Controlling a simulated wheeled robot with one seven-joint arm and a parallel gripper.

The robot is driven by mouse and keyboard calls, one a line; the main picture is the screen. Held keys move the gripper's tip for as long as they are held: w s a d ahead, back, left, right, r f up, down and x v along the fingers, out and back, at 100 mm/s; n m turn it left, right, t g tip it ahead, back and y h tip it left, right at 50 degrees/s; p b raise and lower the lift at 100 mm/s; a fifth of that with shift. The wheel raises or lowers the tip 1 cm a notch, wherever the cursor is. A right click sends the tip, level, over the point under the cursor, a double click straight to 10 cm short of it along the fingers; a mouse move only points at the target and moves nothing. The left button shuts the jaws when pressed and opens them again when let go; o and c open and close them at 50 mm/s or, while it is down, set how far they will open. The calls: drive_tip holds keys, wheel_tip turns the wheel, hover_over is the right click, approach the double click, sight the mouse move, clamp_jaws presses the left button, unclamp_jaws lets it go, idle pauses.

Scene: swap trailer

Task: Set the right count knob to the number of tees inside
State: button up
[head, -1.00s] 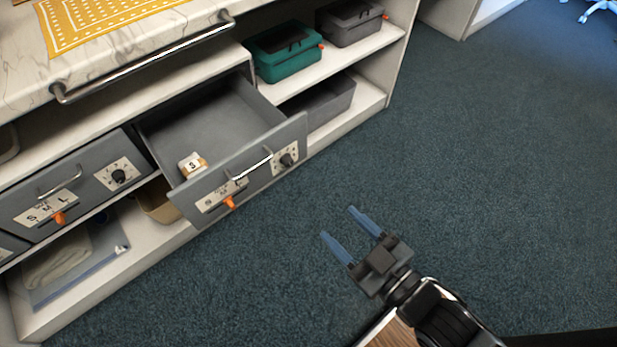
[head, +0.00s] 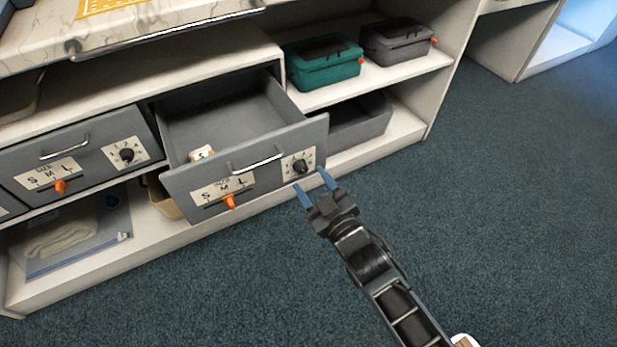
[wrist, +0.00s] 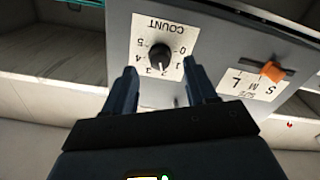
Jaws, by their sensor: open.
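The right drawer (head: 245,165) is pulled open. Inside, near its front left, lies one small pale item marked S (head: 201,153), partly hidden by the drawer front; I cannot see the whole drawer floor. The black count knob (head: 300,167) sits on a white dial plate at the right of the drawer front. In the wrist view, the knob (wrist: 160,57) is ringed by numbers 0 to 5; its pointer seems to be near 2, but is hard to read. My gripper (head: 313,180) is open and empty, its blue fingers just in front of the dial, not visibly touching the knob.
The drawer front also has an S M L slider with an orange tab (head: 230,201). A closed left drawer (head: 85,158) has its own knob and slider. Teal (head: 322,65) and grey (head: 397,42) boxes stand on the shelf at right. The carpet in front is clear.

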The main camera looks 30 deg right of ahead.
sight(302, 168)
drive_tip(key=shift+w, duration=1.4)
drive_tip(key=shift+c, duration=0.3)
drive_tip(key=c, duration=1)
drive_tip(key=shift+b, duration=0.3)
drive_tip(key=n+b, duration=0.2)
drive_tip(key=n, duration=0.2)
drive_tip(key=shift+f, duration=0.1)
drive_tip(key=shift+n+b, duration=0.6)
drive_tip(key=shift+n, duration=1.8)
